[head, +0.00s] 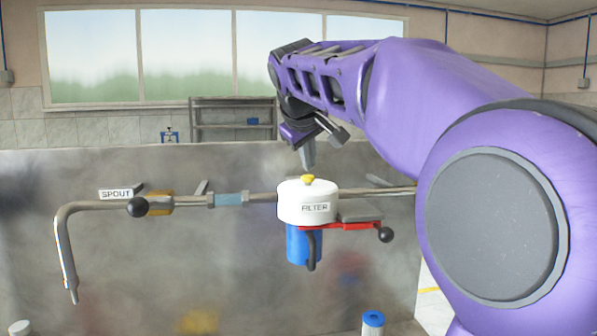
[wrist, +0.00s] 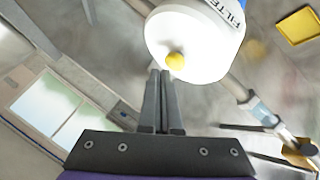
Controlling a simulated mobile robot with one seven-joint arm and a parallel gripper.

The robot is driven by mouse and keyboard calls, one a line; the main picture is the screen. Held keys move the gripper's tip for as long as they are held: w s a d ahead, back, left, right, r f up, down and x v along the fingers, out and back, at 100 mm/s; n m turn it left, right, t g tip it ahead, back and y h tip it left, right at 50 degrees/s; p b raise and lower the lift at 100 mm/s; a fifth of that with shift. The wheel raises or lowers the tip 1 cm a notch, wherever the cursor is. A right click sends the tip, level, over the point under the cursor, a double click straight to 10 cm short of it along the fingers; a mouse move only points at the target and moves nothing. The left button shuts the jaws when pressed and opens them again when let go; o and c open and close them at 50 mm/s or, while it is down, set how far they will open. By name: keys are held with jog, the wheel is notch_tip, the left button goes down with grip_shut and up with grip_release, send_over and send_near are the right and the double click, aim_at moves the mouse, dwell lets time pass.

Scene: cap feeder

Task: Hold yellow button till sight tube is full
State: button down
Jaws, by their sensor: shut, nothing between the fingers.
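The yellow button (head: 308,180) sits on top of the white filter head (head: 290,205) marked FILTER. It also shows in the wrist view (wrist: 175,61). My gripper (head: 308,166) is shut and empty, pointing down just above the button. In the wrist view the closed fingertips (wrist: 160,74) end close beside the button; I cannot tell whether they touch it. A light blue section in the pipe (head: 229,199), left of the filter, looks like the sight tube. It also shows in the wrist view (wrist: 261,110). Its fill level cannot be made out.
A blue bowl (head: 298,244) hangs under the filter head, beside a red lever (head: 345,226) with a black knob. A yellow valve (head: 160,204) and a bent spout (head: 66,245) are at left. A grey wall stands behind. A blue-topped white cylinder (head: 373,325) is below.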

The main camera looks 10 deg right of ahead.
aim_at(309, 177)
jog(key=shift+r, duration=0.35)
notch_tip(309, 177, up, 2)
jog(key=shift+r+p, duration=0.2)
jog(key=shift+p, duration=0.7)
jog(key=shift+r, duration=1.15)
